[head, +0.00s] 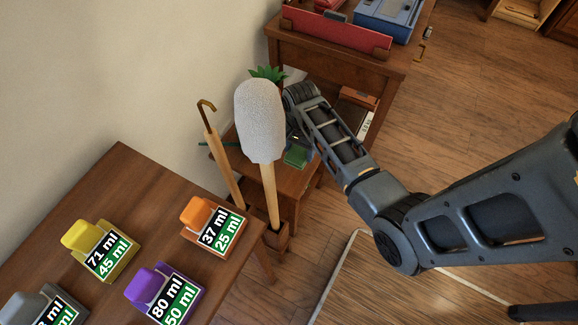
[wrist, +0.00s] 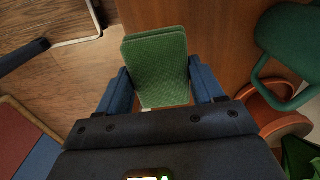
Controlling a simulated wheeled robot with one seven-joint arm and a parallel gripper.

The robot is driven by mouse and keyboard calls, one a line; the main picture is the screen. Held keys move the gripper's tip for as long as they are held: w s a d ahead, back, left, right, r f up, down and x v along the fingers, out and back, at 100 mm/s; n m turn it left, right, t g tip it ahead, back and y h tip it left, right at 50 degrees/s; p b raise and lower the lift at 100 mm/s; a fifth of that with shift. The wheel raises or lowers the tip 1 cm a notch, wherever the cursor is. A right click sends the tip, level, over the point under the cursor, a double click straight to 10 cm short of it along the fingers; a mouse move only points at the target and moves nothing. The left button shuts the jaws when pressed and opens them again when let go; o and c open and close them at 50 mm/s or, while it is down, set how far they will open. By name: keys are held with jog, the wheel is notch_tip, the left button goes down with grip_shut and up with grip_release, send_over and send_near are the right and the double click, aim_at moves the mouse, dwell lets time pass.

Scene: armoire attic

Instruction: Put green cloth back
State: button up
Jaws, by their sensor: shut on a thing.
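The green cloth (wrist: 155,70) is a folded, flat pad. In the wrist view it sits between the two blue fingers of my gripper (wrist: 163,92), which are shut on it. It lies over or just above the brown wooden surface of a small table (wrist: 225,40); I cannot tell if it touches. In the head view the green cloth (head: 297,157) shows at the edge of the small table (head: 290,180), below my wrist.
A white fluffy duster (head: 260,120) and a hooked cane (head: 222,165) stand in front of the small table. A green watering can (wrist: 290,45) and terracotta pot (wrist: 275,115) stand close right in the wrist view.

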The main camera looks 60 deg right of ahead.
aim_at(288, 157)
jog(key=a, duration=0.1)
jog(key=w+a+f, duration=0.1)
jog(key=a+f, duration=0.1)
jog(key=shift+w+a+f, duration=0.2)
jog(key=shift+w+a, duration=0.05)
jog(key=shift+w, duration=0.1)
jog(key=shift+f+b, duration=0.35)
jog(key=shift+f, duration=1.6)
jog(key=shift+f, duration=0.1)
jog(key=o, duration=1.1)
notch_tip(288, 157, up, 12)
jog(key=shift+w+r+p, duration=0.1)
jog(key=shift+p, duration=0.85)
